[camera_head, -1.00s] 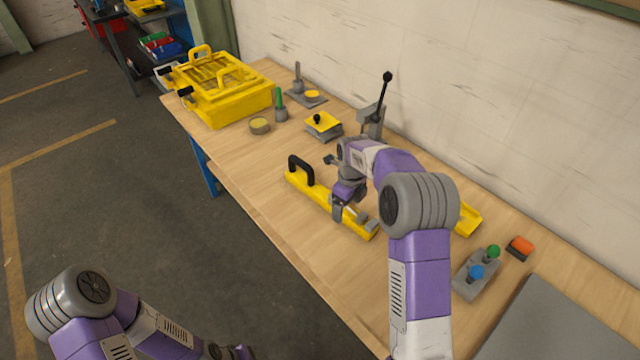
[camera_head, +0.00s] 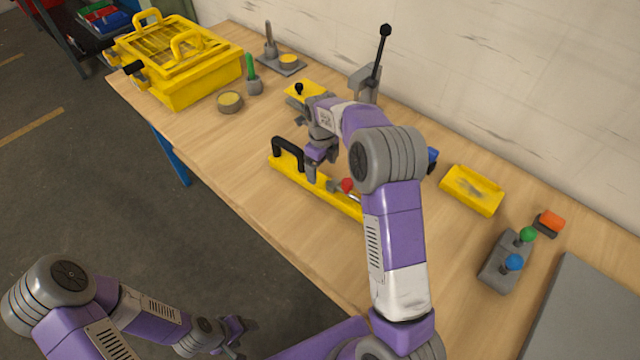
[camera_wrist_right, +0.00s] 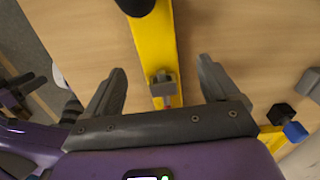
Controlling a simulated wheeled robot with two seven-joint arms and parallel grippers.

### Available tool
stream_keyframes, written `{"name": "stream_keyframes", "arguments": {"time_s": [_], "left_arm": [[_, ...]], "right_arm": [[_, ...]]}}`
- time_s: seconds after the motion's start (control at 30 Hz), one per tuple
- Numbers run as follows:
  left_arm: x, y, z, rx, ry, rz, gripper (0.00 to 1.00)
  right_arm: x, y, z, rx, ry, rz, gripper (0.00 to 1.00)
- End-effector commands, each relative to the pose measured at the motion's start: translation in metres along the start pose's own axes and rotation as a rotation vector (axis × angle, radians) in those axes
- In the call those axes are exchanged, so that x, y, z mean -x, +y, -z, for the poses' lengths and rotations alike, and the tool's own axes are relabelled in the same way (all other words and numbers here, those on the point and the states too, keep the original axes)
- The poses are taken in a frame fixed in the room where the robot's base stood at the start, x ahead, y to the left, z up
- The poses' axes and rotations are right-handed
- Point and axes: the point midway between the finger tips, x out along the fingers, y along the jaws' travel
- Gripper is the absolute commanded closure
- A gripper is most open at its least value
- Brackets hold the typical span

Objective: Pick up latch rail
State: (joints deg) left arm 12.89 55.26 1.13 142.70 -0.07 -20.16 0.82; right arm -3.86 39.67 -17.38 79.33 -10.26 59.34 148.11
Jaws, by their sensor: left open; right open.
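The latch rail is a long yellow bar (camera_head: 290,167) with a black arched handle at its far left end, lying on the wooden bench. A red knob (camera_head: 347,185) and grey latch parts show along it, and my right arm hides its near end. My right gripper (camera_head: 312,172) is over the bar just right of the handle. In the right wrist view the yellow bar (camera_wrist_right: 153,45) runs between the open fingers (camera_wrist_right: 160,80), with a grey block on it; neither finger visibly presses on it. My left gripper (camera_head: 240,335) is open, low and off the bench.
A yellow crate-like fixture (camera_head: 180,75) stands at the bench's far left. A lever stand (camera_head: 370,80), a yellow tray (camera_head: 472,190) and a grey block with green and blue knobs (camera_head: 505,262) lie behind and right. A grey mat (camera_head: 585,310) covers the near right.

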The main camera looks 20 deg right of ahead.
Motion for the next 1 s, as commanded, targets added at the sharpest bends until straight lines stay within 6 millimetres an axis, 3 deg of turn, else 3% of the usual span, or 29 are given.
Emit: {"name": "stream_keyframes", "arguments": {"time_s": [0.5, 0.73, 0.77, 1.0], "left_arm": [[-0.02, -0.007, 0.001, 0.0, 0.0, 0.0, 0.36], [-0.019, -0.007, 0.001, 0.0, 0.0, 0.0, 0.36], [-0.019, -0.007, 0.001, 0.0, 0.0, 0.0, 0.36], [-0.019, -0.007, 0.001, 0.0, 0.0, 0.0, 0.36]], "right_arm": [[-0.063, 0.003, 0.003, 0.0, 0.001, -0.002, 0.12], [-0.064, 0.003, 0.003, 0.0, 0.0, -0.001, 0.12], [-0.064, 0.003, 0.003, 0.0, 0.0, -0.001, 0.13], [-0.064, 0.003, 0.003, 0.0, 0.0, -0.001, 0.5]]}}
